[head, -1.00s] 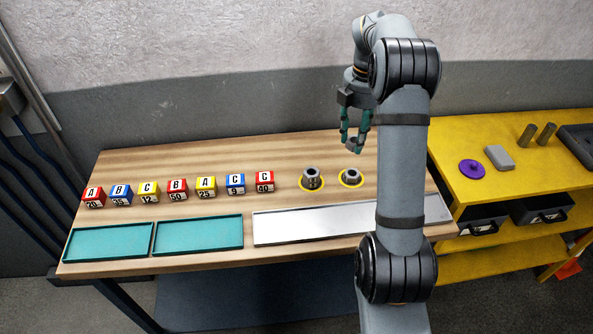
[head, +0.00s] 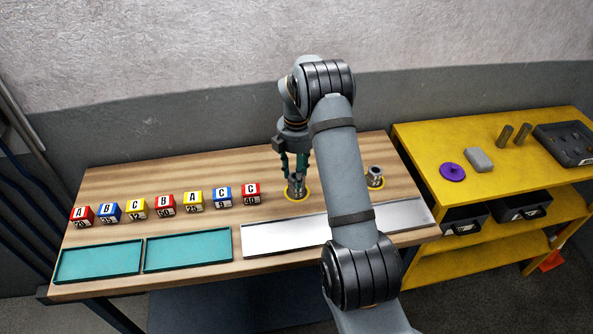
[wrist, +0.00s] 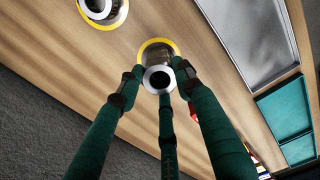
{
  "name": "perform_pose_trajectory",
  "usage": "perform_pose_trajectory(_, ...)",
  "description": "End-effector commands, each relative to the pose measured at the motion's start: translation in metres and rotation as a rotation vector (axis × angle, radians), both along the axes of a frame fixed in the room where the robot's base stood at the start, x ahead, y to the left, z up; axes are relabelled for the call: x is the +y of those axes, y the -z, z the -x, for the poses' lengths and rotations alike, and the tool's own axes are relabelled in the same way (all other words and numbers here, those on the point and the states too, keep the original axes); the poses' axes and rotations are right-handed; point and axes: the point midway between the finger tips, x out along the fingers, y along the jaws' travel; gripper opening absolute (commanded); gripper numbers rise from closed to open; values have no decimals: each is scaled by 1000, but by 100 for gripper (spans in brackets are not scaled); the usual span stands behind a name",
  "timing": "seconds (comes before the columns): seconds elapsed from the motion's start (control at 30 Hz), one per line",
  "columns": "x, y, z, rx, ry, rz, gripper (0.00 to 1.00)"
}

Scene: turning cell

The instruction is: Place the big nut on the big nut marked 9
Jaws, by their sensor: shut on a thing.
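My gripper (head: 297,178) has three green fingers and points down over the left yellow ring on the wooden table. It is shut on a grey metal nut (head: 297,190). In the wrist view my gripper (wrist: 160,80) has its fingertips around the nut's pale round top (wrist: 159,69), which has a dark hole. I cannot tell whether the nut is lifted. A second metal nut (head: 375,174) stands in the right yellow ring, and it also shows at the top of the wrist view (wrist: 100,8). A blue block (head: 222,197) shows C and 9. No marking is readable on either nut.
Several lettered blocks stand in a row left of my gripper, the nearest a red one (head: 251,194). Two teal trays (head: 188,249) and a pale metal plate (head: 285,238) lie in front. A yellow shelf unit (head: 430,150) stands right. The table behind the blocks is clear.

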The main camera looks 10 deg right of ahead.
Motion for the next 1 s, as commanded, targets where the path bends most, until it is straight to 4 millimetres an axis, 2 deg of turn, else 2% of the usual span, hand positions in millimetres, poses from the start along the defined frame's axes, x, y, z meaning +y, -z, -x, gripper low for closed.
perform_pose_trajectory(0.37, 0, 5, -1, -2, 0, 0, 3)
perform_pose_trajectory(0.4, 0, 5, 0, -2, 0, 0, 36)
perform_pose_trajectory(0.7, 0, 4, 0, -1, 0, 0, 54)
perform_pose_trajectory(1.0, 0, 1, 0, -2, 0, 0, 54)
